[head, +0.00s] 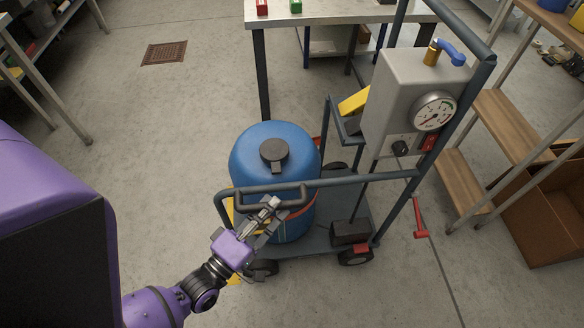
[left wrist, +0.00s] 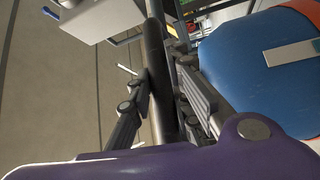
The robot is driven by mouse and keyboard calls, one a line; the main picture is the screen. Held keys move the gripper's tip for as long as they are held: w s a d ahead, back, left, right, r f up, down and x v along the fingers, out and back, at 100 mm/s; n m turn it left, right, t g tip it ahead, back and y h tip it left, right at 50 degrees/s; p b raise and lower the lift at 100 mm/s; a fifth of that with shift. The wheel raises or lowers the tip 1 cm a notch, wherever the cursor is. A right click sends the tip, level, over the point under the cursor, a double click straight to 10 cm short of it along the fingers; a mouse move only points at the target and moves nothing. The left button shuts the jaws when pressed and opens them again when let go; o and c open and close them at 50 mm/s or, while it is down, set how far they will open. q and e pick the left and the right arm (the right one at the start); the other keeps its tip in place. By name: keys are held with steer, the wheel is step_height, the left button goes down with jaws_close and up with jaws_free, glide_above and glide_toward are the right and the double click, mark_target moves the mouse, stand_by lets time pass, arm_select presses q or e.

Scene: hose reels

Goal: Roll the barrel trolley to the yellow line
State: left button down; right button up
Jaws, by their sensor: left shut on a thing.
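The barrel trolley (head: 335,205) has a dark blue-grey frame, black wheels and a flat deck. It carries a blue barrel (head: 262,150) with a black cap and an orange strap. My left gripper (head: 268,212) is at the trolley's near rail, by its looped handle, in front of the barrel. In the left wrist view its fingers (left wrist: 160,100) lie on both sides of a dark bar (left wrist: 158,70), shut on it. My right gripper is out of view.
A grey gauge box (head: 405,100) is mounted on the trolley's tall right frame. A workbench (head: 340,15) stands close behind the trolley. Wooden shelving (head: 510,130) and a cardboard box (head: 550,215) stand at the right. Open floor with a drain grate (head: 164,53) lies to the left.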

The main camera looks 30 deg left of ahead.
arm_select(q)
steer(key=shift+w+a+r, duration=0.1)
steer(key=shift+a+r, duration=0.45)
steer(key=shift+a, duration=0.3)
steer(key=c, duration=1.6)
jaws_free()
steer(key=shift+w+f, duration=0.1)
steer(key=shift+f, duration=0.05)
steer(key=shift+a, duration=0.1)
steer(key=shift+s+f, duration=0.2)
steer(key=shift+f, duration=0.05)
steer(key=shift+s, duration=0.1)
steer(key=shift+s+f, duration=0.15)
steer(key=shift+s, duration=0.2)
steer(key=v, duration=1.1)
steer(key=shift+s, duration=0.1)
